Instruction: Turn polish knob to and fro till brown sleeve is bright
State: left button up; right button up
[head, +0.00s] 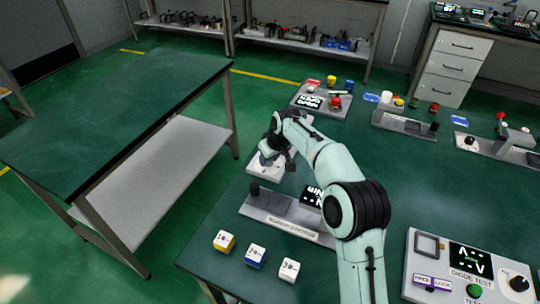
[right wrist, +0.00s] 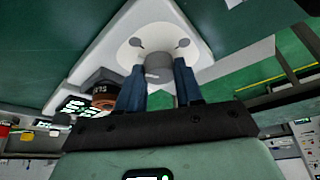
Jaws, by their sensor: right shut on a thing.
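My right gripper (head: 274,152) is over a small white unit (head: 262,168) near the table's left edge in the head view. In the right wrist view its two blue fingers (right wrist: 160,80) are closed on a grey knob (right wrist: 157,62) in front of a round pale disc (right wrist: 140,47) with grey spots. The white unit (right wrist: 90,68) also shows there. A dark round part with a brown rim (right wrist: 104,88) sits beside the fingers; I cannot tell whether it is the sleeve, or how bright it is. My left gripper is not in view.
A grey station (head: 285,218) with a black knob and display stands just in front. Numbered blocks (head: 256,256) lie near the front edge. A diode test panel (head: 470,265) is at the right. Another station (head: 322,99) stands behind. A bare green table (head: 110,110) is at left.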

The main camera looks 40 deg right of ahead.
pick_arm(q)
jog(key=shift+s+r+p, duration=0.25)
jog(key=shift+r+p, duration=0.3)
jog(key=shift+p, duration=0.05)
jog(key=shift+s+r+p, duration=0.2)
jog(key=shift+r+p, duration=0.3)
jog(key=shift+p, duration=0.05)
pick_arm(e)
jog(key=m, duration=0.2)
jog(key=m+h, duration=0.1)
jog(key=m, duration=0.1)
jog(key=shift+a+m+g+h, duration=0.1)
jog(key=shift+m+g+h, duration=0.2)
jog(key=shift+m, duration=0.1)
jog(key=o, duration=1)
jog(key=shift+o, duration=0.2)
jog(key=shift+r, duration=0.15)
pick_arm(q)
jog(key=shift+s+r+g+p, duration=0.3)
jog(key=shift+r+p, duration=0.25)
jog(key=shift+p, duration=0.2)
pick_arm(e)
jog(key=v, duration=1.3)
jog(key=shift+a, duration=0.15)
